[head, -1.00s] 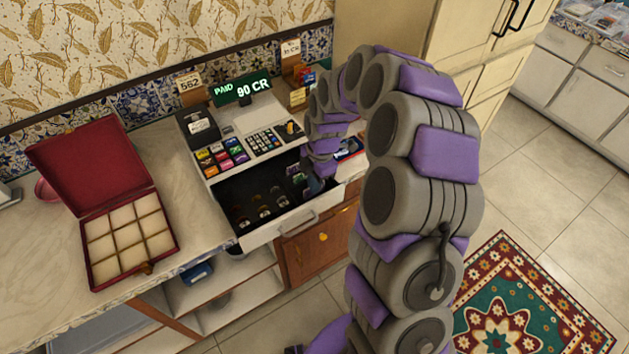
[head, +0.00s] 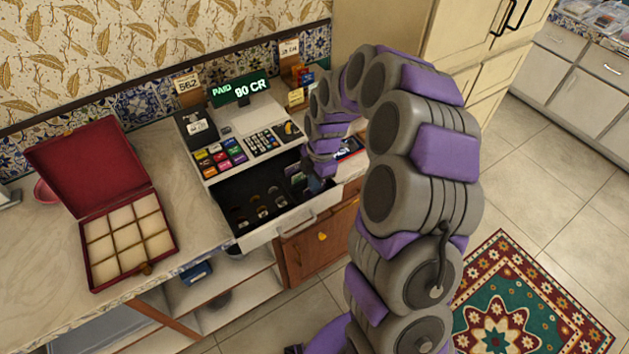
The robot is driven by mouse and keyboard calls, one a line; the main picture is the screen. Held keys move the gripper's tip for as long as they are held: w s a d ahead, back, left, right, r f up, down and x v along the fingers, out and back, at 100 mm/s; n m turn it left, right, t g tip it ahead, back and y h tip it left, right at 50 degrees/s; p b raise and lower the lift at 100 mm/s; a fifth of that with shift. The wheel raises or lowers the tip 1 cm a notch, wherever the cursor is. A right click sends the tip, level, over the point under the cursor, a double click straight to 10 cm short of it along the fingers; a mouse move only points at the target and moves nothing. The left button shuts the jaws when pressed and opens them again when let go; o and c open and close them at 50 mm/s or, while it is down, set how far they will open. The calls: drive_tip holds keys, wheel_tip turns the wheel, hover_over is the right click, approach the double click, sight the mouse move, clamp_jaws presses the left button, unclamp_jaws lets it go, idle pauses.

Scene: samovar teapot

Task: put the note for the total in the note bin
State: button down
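The cash register (head: 236,140) stands on the counter with its drawer (head: 291,231) pulled open. Its green display (head: 239,91) reads "PAID 90 CR". Coins (head: 264,212) lie in the front cups of the drawer. The note bins (head: 297,181) are at the drawer's right side, where small dark and coloured pieces show. My gripper (head: 318,186) reaches down at the right end of the drawer, next to these bins. Its fingertips are small and partly hidden by my arm, so I cannot tell whether it is open or holds a note.
An open red box (head: 108,200) with empty padded compartments stands on the counter left of the register. A "562" card (head: 188,85) stands behind the register. Tall cream cabinets (head: 395,35) rise behind my arm. A patterned rug (head: 530,300) lies on the floor at right.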

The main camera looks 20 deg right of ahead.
drive_tip(key=c, duration=1.8)
unclamp_jaws()
drive_tip(key=shift+c, duration=0.2)
drive_tip(key=o, duration=0.5)
drive_tip(key=shift+o, duration=0.5)
drive_tip(key=o, duration=0.3)
drive_tip(key=shift+o, duration=0.2)
drive_tip(key=shift+r, duration=0.1)
drive_tip(key=shift+r+p, duration=1.55)
drive_tip(key=shift+r, duration=1.9)
drive_tip(key=shift+a, duration=0.1)
